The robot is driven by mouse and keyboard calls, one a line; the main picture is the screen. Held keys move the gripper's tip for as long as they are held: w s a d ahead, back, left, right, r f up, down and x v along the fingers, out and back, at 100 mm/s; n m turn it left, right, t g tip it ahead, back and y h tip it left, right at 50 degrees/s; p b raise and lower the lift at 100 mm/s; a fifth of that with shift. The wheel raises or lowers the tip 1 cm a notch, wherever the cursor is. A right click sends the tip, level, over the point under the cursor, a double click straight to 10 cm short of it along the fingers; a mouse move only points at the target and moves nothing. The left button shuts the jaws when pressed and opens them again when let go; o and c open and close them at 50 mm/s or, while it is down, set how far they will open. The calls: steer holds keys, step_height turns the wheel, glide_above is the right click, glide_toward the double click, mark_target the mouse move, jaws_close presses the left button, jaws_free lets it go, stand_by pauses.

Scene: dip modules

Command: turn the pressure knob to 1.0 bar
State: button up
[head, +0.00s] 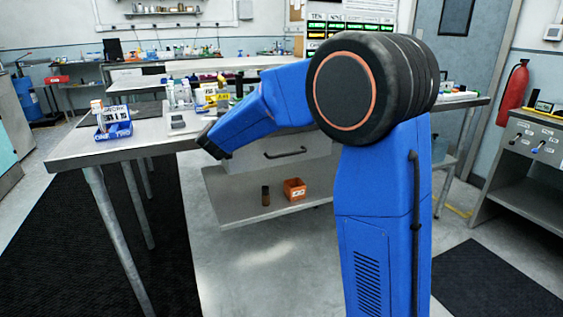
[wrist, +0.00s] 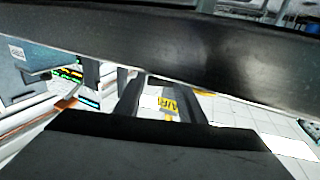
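In the wrist view, a yellow label (wrist: 168,104) that seems to read "AIR" shows between two dark fingers of my gripper (wrist: 159,86). The fingers stand apart, with nothing visible held between them. In the head view my blue arm reaches left over the front of the bench (head: 125,150), and its dark end hides part of the bench edge. The gripper fingers cannot be made out there. A small yellow sign (head: 222,97) stands on the bench behind the arm.
A blue tray (head: 114,132) and a small grey device (head: 177,124) sit on the bench. An orange bin (head: 295,189) stands on the lower shelf. At the right are a grey panel with small knobs (head: 533,143) and a fire extinguisher (head: 513,92). The front floor is clear.

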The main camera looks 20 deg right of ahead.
steer(key=shift+d+n+t+y, duration=0.15)
steer(key=shift+n+t+y, duration=0.35)
steer(key=shift+n+y, duration=0.85)
steer(key=shift+s+y, duration=0.1)
steer(key=shift+y, duration=0.85)
steer(key=shift+d+n+y, duration=0.2)
steer(key=shift+n+y, duration=0.9)
steer(key=shift+y, duration=0.45)
steer(key=shift+d+n+y, duration=0.2)
steer(key=shift+n+y, duration=0.85)
steer(key=shift+y, duration=0.5)
